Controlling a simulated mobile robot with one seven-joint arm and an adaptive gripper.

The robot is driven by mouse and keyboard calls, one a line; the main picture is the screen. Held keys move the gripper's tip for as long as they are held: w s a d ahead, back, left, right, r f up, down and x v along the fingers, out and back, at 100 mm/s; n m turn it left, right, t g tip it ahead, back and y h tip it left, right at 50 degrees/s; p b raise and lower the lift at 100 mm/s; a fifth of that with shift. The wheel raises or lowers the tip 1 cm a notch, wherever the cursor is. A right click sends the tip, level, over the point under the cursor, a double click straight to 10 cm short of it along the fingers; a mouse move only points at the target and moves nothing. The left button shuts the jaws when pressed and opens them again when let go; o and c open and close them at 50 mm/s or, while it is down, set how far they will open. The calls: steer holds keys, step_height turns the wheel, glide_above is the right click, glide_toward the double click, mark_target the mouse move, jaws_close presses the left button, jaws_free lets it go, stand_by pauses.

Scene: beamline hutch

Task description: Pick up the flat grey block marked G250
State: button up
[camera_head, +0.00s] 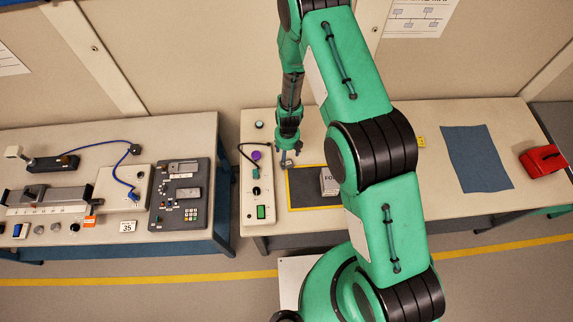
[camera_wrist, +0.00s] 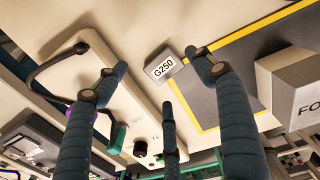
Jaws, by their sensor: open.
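The grey block marked G250 (camera_wrist: 161,66) lies on the bench in the wrist view, its white label readable. It sits between the yellow border of a dark mat and a pale control box. My gripper (camera_wrist: 157,84) is open, its dark ribbed fingers spread and empty. The block appears beyond the fingers, between the left and right fingertips; I cannot tell the remaining distance. In the head view my gripper (camera_head: 287,159) hangs over the bench at the mat's left edge, and I cannot make out the block there.
A larger pale block lettered "FO" (camera_wrist: 292,84) stands on the yellow-edged mat (camera_wrist: 215,102), right of my fingers. The control box (camera_head: 255,206) with knobs, a green button and a cable is close on the left. A blue cloth (camera_head: 474,158) and red case (camera_head: 542,159) lie far right.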

steer(key=shift+f, duration=0.15)
stand_by(0.3)
steer(key=shift+s+f+b, duration=0.2)
steer(key=shift+f+b, duration=0.6)
steer(key=shift+f, duration=1.55)
steer(key=c, duration=1.4)
steer(key=shift+r, duration=0.1)
steer(key=shift+r+p, duration=0.6)
steer(key=shift+r, duration=1.05)
steer(key=shift+s+d+r+b, duration=0.25)
steer(key=shift+s+d+b, duration=0.55)
steer(key=shift+s, duration=1.75)
steer(key=shift+s+d+r+b, duration=0.25)
steer(key=shift+s+d+b, duration=0.6)
steer(key=shift+s, duration=1.75)
steer(key=shift+s+d+r+b, duration=0.3)
steer(key=shift+s+b, duration=0.9)
steer(key=shift+s, duration=1.35)
